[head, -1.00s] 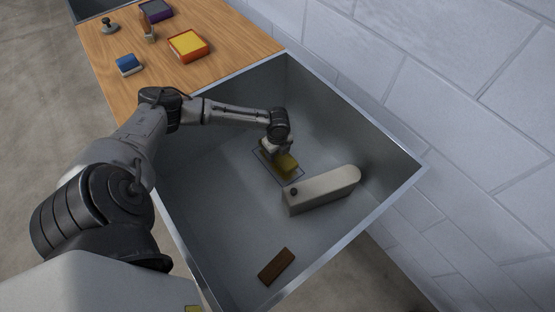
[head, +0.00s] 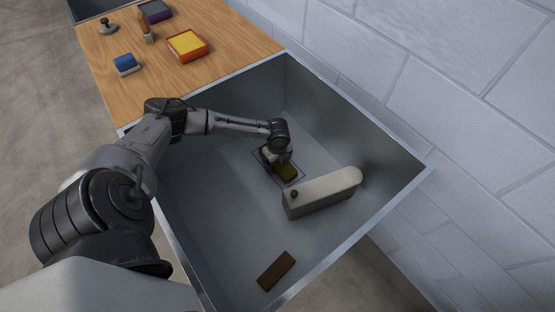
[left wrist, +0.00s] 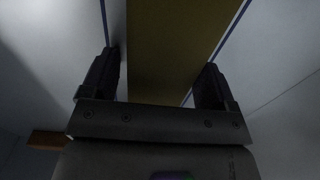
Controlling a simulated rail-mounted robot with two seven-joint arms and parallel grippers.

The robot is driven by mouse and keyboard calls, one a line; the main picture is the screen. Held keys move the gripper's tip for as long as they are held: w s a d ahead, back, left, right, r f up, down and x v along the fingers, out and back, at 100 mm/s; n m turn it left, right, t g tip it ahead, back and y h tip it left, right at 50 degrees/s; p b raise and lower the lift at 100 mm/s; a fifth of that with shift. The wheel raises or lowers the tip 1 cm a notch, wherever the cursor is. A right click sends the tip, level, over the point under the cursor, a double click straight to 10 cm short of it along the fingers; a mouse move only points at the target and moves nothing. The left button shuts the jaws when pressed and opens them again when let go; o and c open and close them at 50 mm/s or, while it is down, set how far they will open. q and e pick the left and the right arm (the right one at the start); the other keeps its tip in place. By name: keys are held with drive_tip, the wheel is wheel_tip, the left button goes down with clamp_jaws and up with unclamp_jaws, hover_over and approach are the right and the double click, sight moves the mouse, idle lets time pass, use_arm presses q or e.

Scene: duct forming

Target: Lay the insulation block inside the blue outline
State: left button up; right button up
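The yellow insulation block (head: 288,173) lies on or just above the floor of the grey metal duct. It is within the thin outline (head: 299,181), and my gripper hides its far end. In the left wrist view the block (left wrist: 170,55) runs between blue lines (left wrist: 232,28) on either side. My left gripper (head: 277,162) is low over the block. In the left wrist view its fingers (left wrist: 160,85) stand on both sides of the block with narrow gaps, so it looks open. My right gripper is not in view.
A pale round-ended housing (head: 322,194) stands on the duct floor, close right of the outline. A brown strip (head: 276,270) lies near the front. The duct's raised walls (head: 392,195) surround the work. The wooden bench (head: 215,72) holds a yellow-orange box (head: 188,45) and a blue block (head: 126,64).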

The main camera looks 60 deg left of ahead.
use_arm(q)
drive_tip(key=shift+o, duration=0.6)
drive_tip(key=shift+r, duration=0.1)
wheel_tip(320, 180, up, 12)
drive_tip(key=p, duration=0.5)
idle(0.4)
